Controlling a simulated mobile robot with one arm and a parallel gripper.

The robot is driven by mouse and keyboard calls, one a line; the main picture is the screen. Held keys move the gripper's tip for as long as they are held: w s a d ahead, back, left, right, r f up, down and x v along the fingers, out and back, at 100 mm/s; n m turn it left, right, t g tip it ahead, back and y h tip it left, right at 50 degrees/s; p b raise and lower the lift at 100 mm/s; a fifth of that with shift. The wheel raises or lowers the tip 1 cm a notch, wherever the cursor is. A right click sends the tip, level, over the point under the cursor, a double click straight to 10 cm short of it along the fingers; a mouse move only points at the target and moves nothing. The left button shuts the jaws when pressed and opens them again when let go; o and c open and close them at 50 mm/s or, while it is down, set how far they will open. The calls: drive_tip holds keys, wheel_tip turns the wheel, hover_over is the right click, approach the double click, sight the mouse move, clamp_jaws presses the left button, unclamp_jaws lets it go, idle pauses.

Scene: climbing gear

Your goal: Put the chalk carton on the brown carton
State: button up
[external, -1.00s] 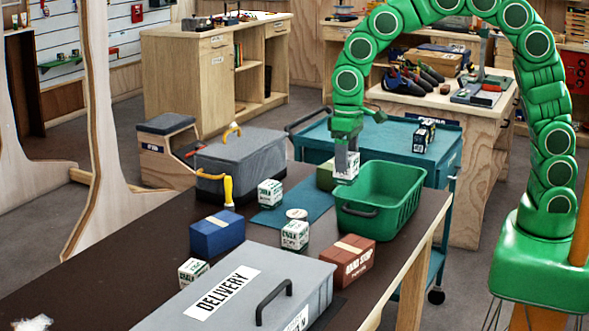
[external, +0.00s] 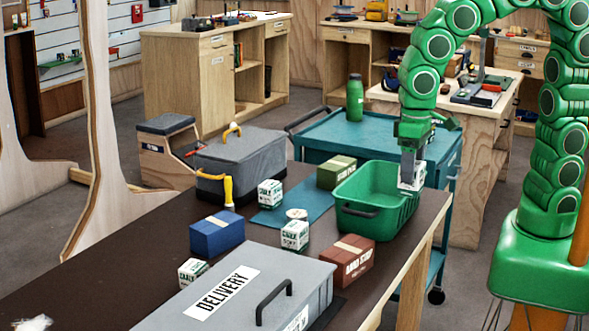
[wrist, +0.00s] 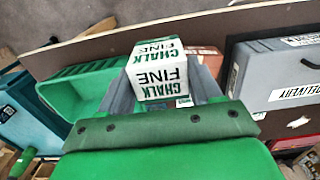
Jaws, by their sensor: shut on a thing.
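My gripper (external: 411,163) is shut on a white chalk carton (external: 412,177), held at the right end of the green basket. In the wrist view this carton (wrist: 161,72) sits between the fingers of my gripper (wrist: 166,100) and reads "CHALK FINE". Whether it is above or beside the basket rim is hard to tell. The brown carton (external: 347,264), reddish with a tan band on top, stands on the dark table in front of the basket, left of and nearer than my gripper. Part of it shows behind the held carton in the wrist view (wrist: 206,62). Its top is bare.
The green basket (external: 362,217) stands behind the brown carton. A grey delivery box (external: 240,292) is in front. More white cartons (external: 294,236), a blue carton (external: 216,237) and an olive carton (external: 337,173) stand on the table. A teal cart (external: 325,130) with a green bottle (external: 354,99) is behind.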

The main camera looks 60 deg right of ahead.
drive_tip(key=w+a+f, duration=0.2)
drive_tip(key=w+f, duration=0.1)
drive_tip(key=w+a+f, duration=0.3)
drive_tip(key=w, duration=0.1)
drive_tip(key=w+a+f, duration=0.3)
drive_tip(key=w+f, duration=0.1)
drive_tip(key=shift+w+f, duration=0.1)
drive_tip(key=shift+w, duration=0.15)
drive_tip(key=shift+f, duration=1.35)
drive_tip(key=shift+f, duration=0.1)
drive_tip(key=o, duration=1.1)
wheel_tip(320, 180, up, 12)
drive_tip(key=shift+r, duration=0.15)
